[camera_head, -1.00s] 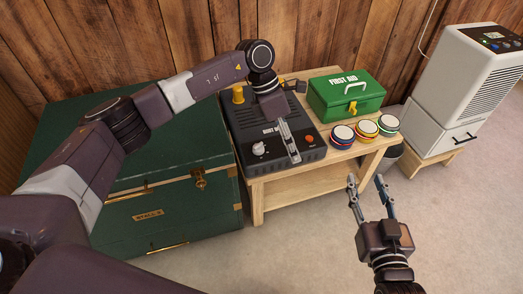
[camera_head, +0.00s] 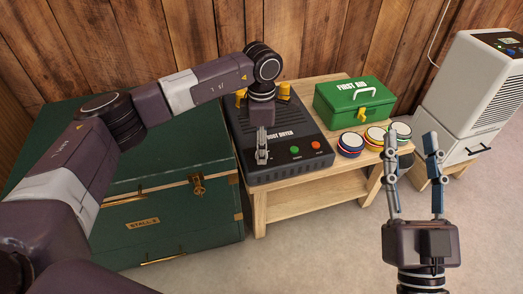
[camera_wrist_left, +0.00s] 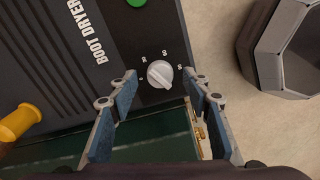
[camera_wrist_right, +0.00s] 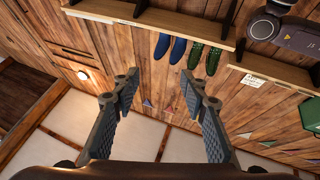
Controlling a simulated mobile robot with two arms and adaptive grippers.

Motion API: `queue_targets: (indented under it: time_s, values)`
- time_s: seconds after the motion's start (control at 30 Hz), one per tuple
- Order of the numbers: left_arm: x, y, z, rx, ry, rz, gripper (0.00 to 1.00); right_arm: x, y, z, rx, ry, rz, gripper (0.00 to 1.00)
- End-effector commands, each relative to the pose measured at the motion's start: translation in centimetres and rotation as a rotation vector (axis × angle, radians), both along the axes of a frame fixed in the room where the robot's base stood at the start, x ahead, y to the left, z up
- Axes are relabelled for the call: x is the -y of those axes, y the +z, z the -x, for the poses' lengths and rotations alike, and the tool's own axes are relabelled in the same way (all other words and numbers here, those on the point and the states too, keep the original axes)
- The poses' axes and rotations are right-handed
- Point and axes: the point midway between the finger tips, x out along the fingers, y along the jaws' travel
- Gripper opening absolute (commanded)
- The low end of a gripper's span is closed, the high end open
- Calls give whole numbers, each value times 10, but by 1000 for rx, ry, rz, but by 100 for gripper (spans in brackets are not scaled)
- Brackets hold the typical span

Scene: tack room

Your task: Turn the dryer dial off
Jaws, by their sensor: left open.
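The boot dryer (camera_head: 254,176) is a dark box on a wooden table. Its white dial (camera_wrist_left: 160,73) shows in the left wrist view, ringed by small printed marks; I cannot tell which mark it points to. My left gripper (camera_head: 262,158) is open over the dryer's front left corner and hides the dial in the head view. In the left wrist view its fingertips (camera_wrist_left: 160,88) are on either side of the dial; contact is not clear. My right gripper (camera_head: 411,145) is open and empty, raised right of the table.
A green button (camera_head: 295,149) and a red button (camera_head: 316,145) are right of the dial. Yellow posts (camera_head: 285,90) stand at the dryer's back. A first aid box (camera_head: 355,104) and round tins (camera_head: 350,142) are to the right. A green trunk (camera_head: 140,190) is left.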

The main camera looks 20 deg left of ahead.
Motion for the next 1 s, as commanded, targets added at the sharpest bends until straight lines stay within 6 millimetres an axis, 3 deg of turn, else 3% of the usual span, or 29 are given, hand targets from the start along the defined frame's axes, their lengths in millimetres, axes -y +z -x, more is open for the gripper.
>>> queue_targets:
  time_s: [0.47,0.83,1.0]
  values:
    - [0,-10,0,0,0,0,44,0,12,7,62,4,-18,40]
    - [0,-9,0,0,0,1,5,0,12,7,61,4,-18,40]
    - [0,-9,0,0,4,1,2,0,11,6,57,4,-17,40]
